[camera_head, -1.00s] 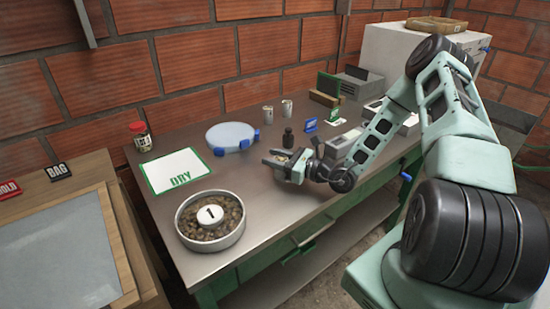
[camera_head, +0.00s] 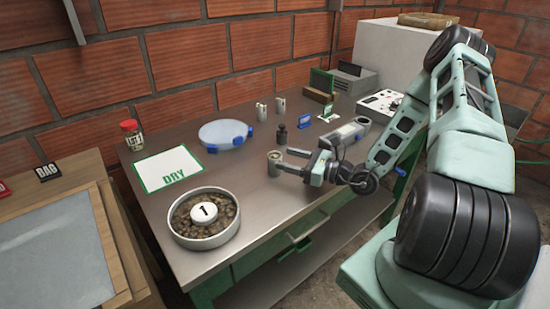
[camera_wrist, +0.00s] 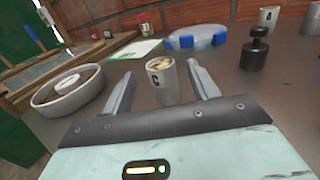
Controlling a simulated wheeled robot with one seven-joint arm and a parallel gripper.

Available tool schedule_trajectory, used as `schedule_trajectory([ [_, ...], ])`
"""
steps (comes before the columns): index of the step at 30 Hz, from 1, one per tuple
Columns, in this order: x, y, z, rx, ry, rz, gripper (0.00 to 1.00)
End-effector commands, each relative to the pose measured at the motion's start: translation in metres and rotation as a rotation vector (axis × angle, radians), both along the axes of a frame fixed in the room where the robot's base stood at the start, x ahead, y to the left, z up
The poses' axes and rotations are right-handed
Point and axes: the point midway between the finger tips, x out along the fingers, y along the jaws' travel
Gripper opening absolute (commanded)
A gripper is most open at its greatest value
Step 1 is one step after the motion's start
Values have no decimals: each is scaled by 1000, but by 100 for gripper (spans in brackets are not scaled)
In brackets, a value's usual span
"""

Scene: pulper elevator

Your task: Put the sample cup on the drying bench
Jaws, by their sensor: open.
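The sample cup (camera_head: 274,160) is a small grey cup with brownish contents and a dark letter. It stands upright on the metal-topped bench (camera_head: 262,195), right of a white, green-edged DRY card (camera_head: 155,172). In the wrist view the cup (camera_wrist: 161,88) shows between and just beyond my open fingers. My gripper (camera_head: 284,160) is open, low over the bench, with its fingertips near the cup on either side. In the wrist view my gripper (camera_wrist: 160,76) holds nothing. I cannot tell whether a finger touches the cup.
A round pan of brown pieces (camera_head: 180,232) with a white piece marked 1 (camera_head: 204,213) sits front left. Behind are a blue-clipped round lid (camera_head: 222,133), a dark weight (camera_head: 281,136) and two small cups (camera_head: 279,106). A red-lidded jar (camera_head: 133,137) stands back left.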

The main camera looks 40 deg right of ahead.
Motion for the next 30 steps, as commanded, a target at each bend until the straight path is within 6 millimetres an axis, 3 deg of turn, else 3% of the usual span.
schedule_trajectory([
  [3, -20, -12, -2, 0, 1, -4, 59],
  [9, -40, -23, -1, -1, 0, -1, 59],
  [13, -43, -10, 6, -24, -7, 61, 59],
  [17, -44, 45, 27, -119, -33, 305, 59],
  [20, -59, 108, 46, -243, -70, 597, 59],
  [24, -100, 181, 63, -450, -140, 1012, 59],
  [27, -136, 217, 71, -618, -211, 1291, 59],
  [30, -170, 240, 76, -802, -306, 1549, 59],
])
